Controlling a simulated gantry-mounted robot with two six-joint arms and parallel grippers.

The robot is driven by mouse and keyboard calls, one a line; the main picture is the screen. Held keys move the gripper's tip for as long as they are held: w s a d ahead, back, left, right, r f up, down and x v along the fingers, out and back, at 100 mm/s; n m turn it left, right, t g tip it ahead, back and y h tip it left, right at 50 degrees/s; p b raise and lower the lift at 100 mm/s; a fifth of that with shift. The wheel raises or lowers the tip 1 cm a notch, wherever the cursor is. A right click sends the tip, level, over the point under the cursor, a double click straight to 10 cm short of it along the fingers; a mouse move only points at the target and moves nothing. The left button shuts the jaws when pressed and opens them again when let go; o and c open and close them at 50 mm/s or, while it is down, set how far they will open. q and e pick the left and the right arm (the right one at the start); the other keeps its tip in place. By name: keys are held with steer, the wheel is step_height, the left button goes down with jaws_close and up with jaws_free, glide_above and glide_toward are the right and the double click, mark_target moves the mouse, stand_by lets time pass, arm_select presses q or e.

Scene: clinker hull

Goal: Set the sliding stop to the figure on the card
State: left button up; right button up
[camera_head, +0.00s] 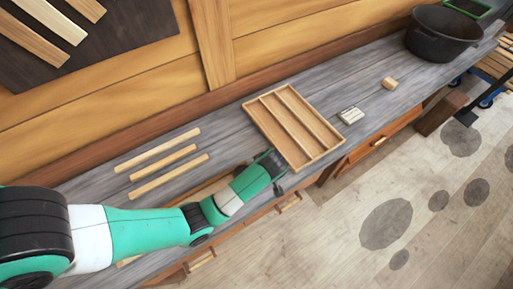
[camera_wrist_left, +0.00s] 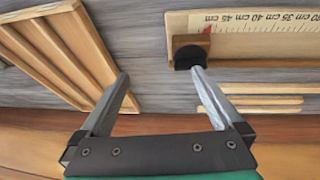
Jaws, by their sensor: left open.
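The sliding stop, a wooden block with a black knob (camera_wrist_left: 188,52) and a red pointer (camera_wrist_left: 208,30), sits on a pale board with a centimetre scale (camera_wrist_left: 265,20). The scale appears upside down in the left wrist view. The pointer is close to the 45 mark, on the side away from 40. My left gripper (camera_wrist_left: 162,76) is open and empty; its right fingertip overlaps the knob's lower edge, and I cannot tell whether they touch. In the head view my left gripper (camera_head: 275,168) is beside the tray, and my arm hides most of the board. No readable card figure shows.
Three wooden strips (camera_head: 163,162) lie to the left. A small pale block with dark marks (camera_head: 350,116), a wooden block (camera_head: 389,83) and a black pot (camera_head: 437,42) stand further right.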

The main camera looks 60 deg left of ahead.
arm_select(q)
steer(key=s+r+g+p, duration=0.1)
steer(key=s+p, duration=0.2)
steer(key=s, duration=0.2)
arm_select(e)
step_height(320, 180, up, 6)
arm_select(q)
steer(key=shift+h, duration=0.3)
steer(key=b+x, duration=0.1)
steer(key=x, duration=0.3)
steer(key=b+x, duration=0.1)
steer(key=x, duration=0.2)
steer(key=b+x, duration=0.2)
steer(key=x, duration=0.2)
steer(key=shift+w+a+f, duration=0.1)
steer(key=shift+a+f, duration=0.1)
steer(key=shift+a, duration=0.2)
arm_select(e)
steer(key=shift+h, duration=0.3)
step_height(320, 180, down, 4)
steer(key=shift+w+d+f, duration=0.1)
steer(key=shift+d+f, duration=0.05)
arm_select(q)
steer(key=shift+c, duration=0.3)
